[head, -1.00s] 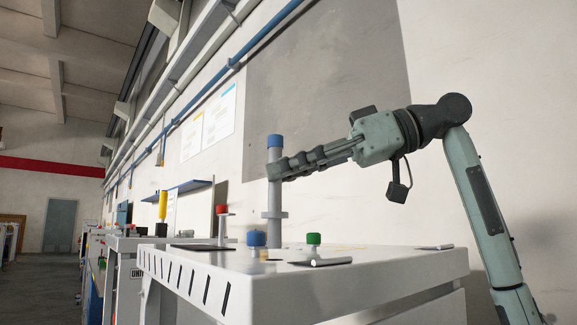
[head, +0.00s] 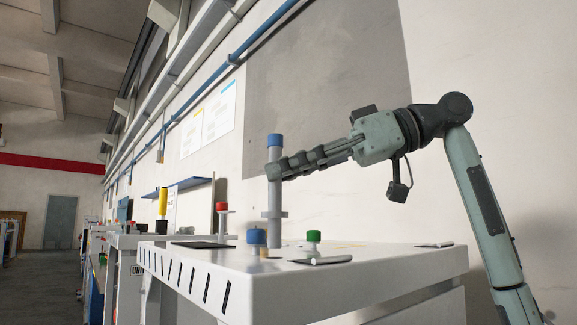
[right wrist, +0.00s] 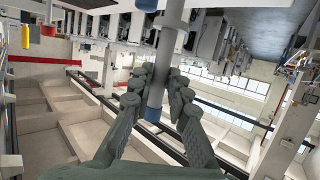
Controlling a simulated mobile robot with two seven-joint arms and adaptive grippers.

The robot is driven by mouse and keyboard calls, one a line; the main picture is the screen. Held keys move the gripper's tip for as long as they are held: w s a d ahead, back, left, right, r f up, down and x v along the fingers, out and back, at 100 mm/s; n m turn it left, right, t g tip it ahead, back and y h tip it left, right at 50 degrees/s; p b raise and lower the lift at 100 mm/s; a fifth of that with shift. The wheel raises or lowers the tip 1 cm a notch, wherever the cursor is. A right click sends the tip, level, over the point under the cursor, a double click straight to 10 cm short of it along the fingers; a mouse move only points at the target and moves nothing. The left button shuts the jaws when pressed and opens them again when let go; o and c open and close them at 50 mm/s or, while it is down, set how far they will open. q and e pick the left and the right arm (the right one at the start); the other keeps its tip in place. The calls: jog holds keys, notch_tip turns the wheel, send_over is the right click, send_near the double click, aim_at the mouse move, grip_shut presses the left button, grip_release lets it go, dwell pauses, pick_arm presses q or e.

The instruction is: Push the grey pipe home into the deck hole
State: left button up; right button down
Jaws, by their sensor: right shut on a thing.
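The grey pipe (head: 275,195) stands upright on the white deck (head: 375,264), with a blue cap on top and a collar low on its length. Its lower end meets the deck top; the hole is hidden, so I cannot tell how deep it sits. My right gripper (head: 276,171) reaches in from the right and is shut on the pipe just below the blue cap. In the right wrist view the pipe (right wrist: 171,28) runs between the two fingers (right wrist: 157,80), with its blue end beyond them. My left gripper is not in view.
Near the pipe stand a blue knob (head: 256,237), a green knob (head: 314,238) and a red knob (head: 221,207). A light rod (head: 328,260) lies near the front edge. A yellow cylinder (head: 163,202) stands farther back left. A wall rises behind the deck.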

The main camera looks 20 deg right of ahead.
jog(key=shift+p, duration=0.45)
dwell(1.1)
jog(key=shift+f+b, duration=1.7)
jog(key=shift+f, duration=0.85)
jog(key=c, duration=1.4)
grip_release()
jog(key=shift+o, duration=0.2)
jog(key=shift+d, duration=0.1)
jog(key=v, duration=1.2)
jog(key=shift+w, duration=0.1)
